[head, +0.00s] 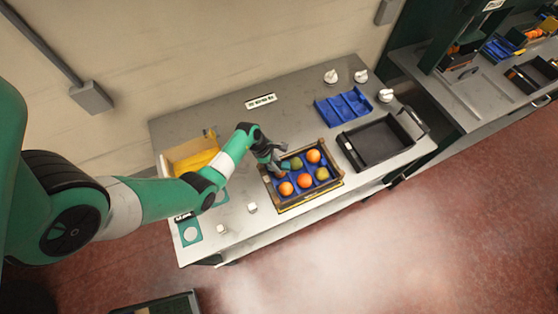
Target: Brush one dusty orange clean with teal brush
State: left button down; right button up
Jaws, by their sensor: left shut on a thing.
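A wooden crate (332,183) with a blue divided insert stands at the middle of the bench. It holds several fruits: bright oranges (304,181), (286,188) and (313,155), a duller orange (322,173) and a dull greenish one (296,162). My left gripper (279,164) reaches down into the crate's back-left compartment. It is shut on what seems to be an orange, mostly hidden by the fingers. Dust on the fruit is too small to judge. I cannot make out the teal brush. My right gripper is out of view.
A yellow-lined box (190,156) stands left of the crate, behind my left arm. Teal mats (190,232) lie at the bench's left front. A blue divided tray (343,107) and a black tray (378,142) lie to the right. Small white knobs stand at the back right.

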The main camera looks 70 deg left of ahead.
pick_arm(q)
jog(key=shift+s+a, duration=0.4)
jog(key=shift+s, duration=0.45)
jog(key=shift+w, duration=0.1)
jog(key=shift+w+d, duration=0.3)
jog(key=shift+w, duration=0.3)
jog(key=shift+w+d, duration=0.3)
jog(key=shift+w, duration=0.3)
jog(key=shift+s, duration=0.15)
